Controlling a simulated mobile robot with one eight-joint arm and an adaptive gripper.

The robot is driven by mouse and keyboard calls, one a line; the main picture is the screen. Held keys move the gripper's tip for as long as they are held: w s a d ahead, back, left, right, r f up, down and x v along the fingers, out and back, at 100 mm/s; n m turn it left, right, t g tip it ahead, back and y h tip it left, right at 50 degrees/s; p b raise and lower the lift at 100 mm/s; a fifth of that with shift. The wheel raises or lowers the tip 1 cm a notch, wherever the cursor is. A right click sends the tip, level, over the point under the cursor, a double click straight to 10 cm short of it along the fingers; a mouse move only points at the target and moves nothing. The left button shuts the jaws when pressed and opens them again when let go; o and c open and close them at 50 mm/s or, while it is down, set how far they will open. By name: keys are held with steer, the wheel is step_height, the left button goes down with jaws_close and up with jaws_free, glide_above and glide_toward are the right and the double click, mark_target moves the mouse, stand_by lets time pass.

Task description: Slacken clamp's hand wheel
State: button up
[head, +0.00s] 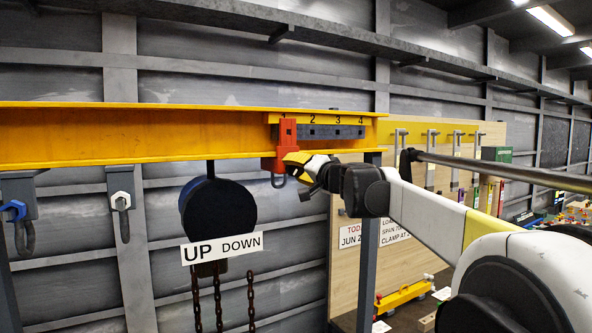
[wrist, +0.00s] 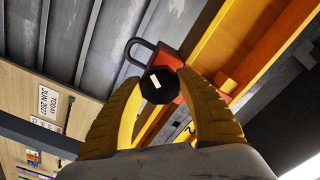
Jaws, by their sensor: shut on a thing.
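The red beam clamp (head: 283,140) hangs on the yellow beam (head: 130,135) below the number 1 of a grey strip marked 1 to 4. A dark shackle hangs under it. In the wrist view the clamp (wrist: 168,60) shows red, with its dark hand wheel (wrist: 159,86) facing me; the wheel bears a white mark. My gripper (head: 296,164) reaches the clamp from the right. In the wrist view my yellow fingers (wrist: 159,92) are shut on the hand wheel, one on each side. In the head view the gripper hides the wheel.
A dark round hoist (head: 217,207) with chains and an UP DOWN sign (head: 222,248) hangs left of the clamp. Two grey clamps with shackles hang farther left. A wooden tool board (head: 345,275) and a grey post (head: 368,270) stand behind my arm.

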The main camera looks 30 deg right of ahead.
steer(key=shift+o, duration=0.2)
steer(key=shift+r+n, duration=0.1)
steer(key=shift+n, duration=0.4)
steer(key=o, duration=1.2)
steer(key=shift+w, duration=0.1)
steer(key=shift+c, duration=0.2)
steer(key=s, duration=1.2)
steer(key=shift+d, duration=0.2)
